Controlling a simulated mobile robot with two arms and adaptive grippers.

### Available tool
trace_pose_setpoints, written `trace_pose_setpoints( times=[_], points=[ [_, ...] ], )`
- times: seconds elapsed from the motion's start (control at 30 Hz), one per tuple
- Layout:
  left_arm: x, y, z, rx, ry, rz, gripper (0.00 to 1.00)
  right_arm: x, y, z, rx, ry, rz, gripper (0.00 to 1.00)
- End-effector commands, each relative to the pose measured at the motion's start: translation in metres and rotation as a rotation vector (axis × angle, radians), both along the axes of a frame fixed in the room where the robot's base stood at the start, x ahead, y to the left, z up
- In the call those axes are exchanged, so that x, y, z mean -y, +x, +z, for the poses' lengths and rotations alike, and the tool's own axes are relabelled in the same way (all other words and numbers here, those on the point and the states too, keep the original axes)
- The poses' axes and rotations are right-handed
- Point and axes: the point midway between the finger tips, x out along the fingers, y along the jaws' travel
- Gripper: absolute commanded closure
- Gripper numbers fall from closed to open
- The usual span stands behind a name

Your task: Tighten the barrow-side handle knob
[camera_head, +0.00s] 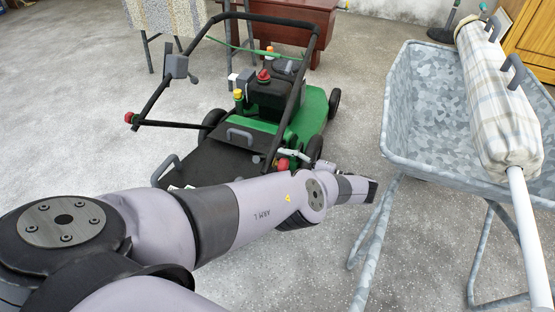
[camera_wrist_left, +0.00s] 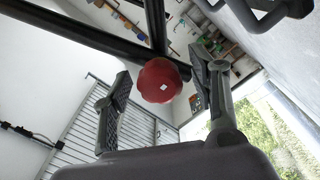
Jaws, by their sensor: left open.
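The barrow-side handle knob is the red knob (camera_head: 282,163) on the mower handle's lower right end, just above my left arm in the head view. The same red knob (camera_wrist_left: 158,80) shows in the left wrist view, with a small white mark on its face. My left gripper (camera_wrist_left: 160,62) is open, one finger on each side of the knob. Gaps show between knob and fingers, so no contact is visible. How deep the knob sits between them is unclear. My right gripper is not in view.
The green mower (camera_head: 313,110) has a black handle and a second red knob (camera_head: 130,117) at the left. A grey wheelbarrow (camera_head: 420,95) stands at the right, carrying a plaid-covered roll (camera_head: 495,95). Bare floor lies between mower and barrow.

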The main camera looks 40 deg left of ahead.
Motion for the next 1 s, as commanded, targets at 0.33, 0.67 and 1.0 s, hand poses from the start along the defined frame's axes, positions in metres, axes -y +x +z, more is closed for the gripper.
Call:
trace_pose_setpoints(
  times=[0.33, 0.67, 1.0],
  points=[
    [0.0000, 0.0000, 0.0002, 0.000, 0.000, 0.000, 0.56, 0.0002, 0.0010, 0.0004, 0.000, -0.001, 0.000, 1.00],
    [-0.0002, 0.0000, 0.0001, 0.000, 0.000, 0.000, 0.79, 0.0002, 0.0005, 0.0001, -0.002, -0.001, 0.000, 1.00],
    [-0.0004, 0.0000, 0.0001, -0.001, 0.000, 0.001, 0.95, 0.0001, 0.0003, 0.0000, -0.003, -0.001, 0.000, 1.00]
  ],
)
